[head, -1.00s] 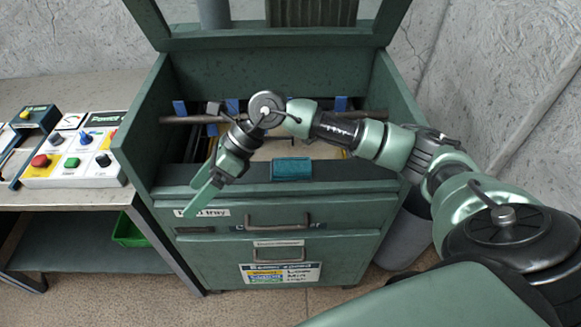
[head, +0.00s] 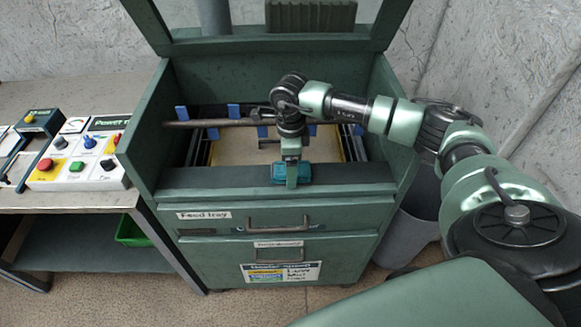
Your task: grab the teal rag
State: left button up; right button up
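The teal rag (head: 278,172) is a small folded block on the front ledge of the green machine (head: 215,184), in the head view. My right gripper (head: 292,178) points down at the rag, its finger lying across the rag's middle in the picture. The fingers line up edge-on, so I cannot tell whether they are open or shut, or touching the rag. My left gripper does not show.
Inside the machine are a beige panel (head: 232,149), a horizontal bar (head: 222,123) and blue clips (head: 182,113). The feed tray drawer handle (head: 279,225) is below the ledge. A control panel table (head: 70,199) stands left, a grey bin (head: 412,220) right.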

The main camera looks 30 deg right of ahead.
jog(key=shift+f, duration=0.25)
jog(key=c, duration=1.5)
jog(key=shift+o, duration=0.2)
jog(key=shift+r, duration=0.1)
